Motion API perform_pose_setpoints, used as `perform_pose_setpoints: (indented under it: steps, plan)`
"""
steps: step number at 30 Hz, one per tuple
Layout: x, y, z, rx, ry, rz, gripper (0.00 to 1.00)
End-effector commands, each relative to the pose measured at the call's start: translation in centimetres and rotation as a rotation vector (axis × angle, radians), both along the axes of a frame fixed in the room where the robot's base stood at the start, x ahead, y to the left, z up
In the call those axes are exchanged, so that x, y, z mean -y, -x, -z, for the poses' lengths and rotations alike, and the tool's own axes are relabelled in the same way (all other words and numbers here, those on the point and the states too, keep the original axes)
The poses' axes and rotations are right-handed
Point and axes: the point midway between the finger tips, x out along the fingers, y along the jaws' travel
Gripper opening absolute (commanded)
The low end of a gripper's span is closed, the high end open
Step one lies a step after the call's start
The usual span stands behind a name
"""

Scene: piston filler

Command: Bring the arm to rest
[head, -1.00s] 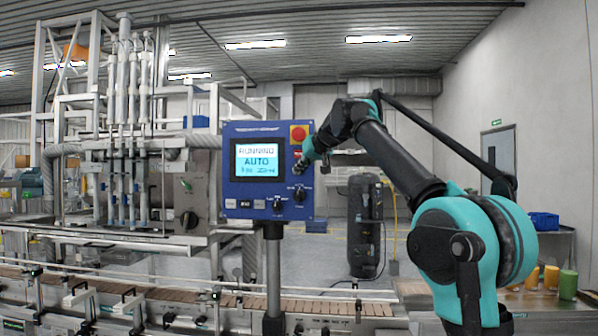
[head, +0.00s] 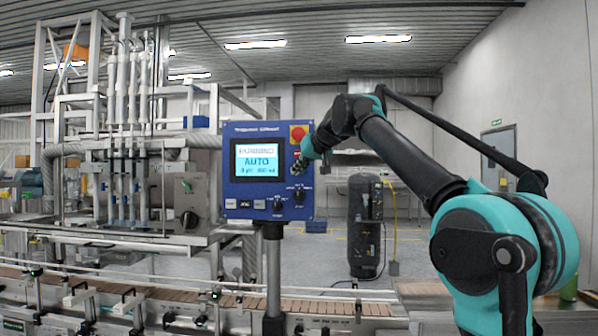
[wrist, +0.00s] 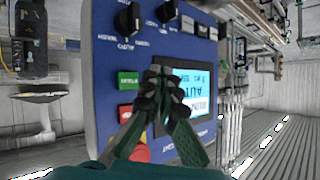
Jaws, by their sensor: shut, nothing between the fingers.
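My gripper (head: 298,168) is shut and empty in front of the right side of the blue control panel (head: 240,205). In the wrist view my gripper's fingertips (wrist: 156,78) are together over the panel face (wrist: 100,60), beside the lit screen. The screen (head: 257,159) reads RUNNING and AUTO, with a smaller line below that is hard to read. I cannot tell whether the fingertips touch the panel. The red emergency button (head: 298,133) is at the panel's upper right; it shows partly behind the fingers in the wrist view (wrist: 140,153).
Black selector knobs (head: 299,193) sit low on the panel. The panel stands on a grey post (head: 273,280) before a conveyor (head: 180,293). The filling machine (head: 180,190) is at left. A black tank (head: 365,225) stands behind on open floor.

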Motion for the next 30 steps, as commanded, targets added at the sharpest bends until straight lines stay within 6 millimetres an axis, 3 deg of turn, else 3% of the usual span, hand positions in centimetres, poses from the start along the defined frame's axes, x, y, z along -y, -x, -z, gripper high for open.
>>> perform_pose_setpoints:
  steps: [8, 11, 13, 17, 20, 26, 30]
  plan:
    - [0.1, 0.0, 0.2, -0.002, 0.001, 0.000, 0.00]
    - [0.7, -0.2, 1.7, -0.015, 0.012, 0.006, 0.00]
    - [1.7, -0.2, 4.1, -0.036, 0.027, 0.017, 0.00]
    - [4.7, 0.2, 11.0, -0.097, 0.070, 0.045, 0.00]
    - [7.5, 1.5, 17.3, -0.153, 0.107, 0.073, 0.00]
    - [13.1, 5.8, 29.3, -0.260, 0.175, 0.136, 0.00]
    - [16.8, 10.2, 37.2, -0.335, 0.217, 0.186, 0.00]
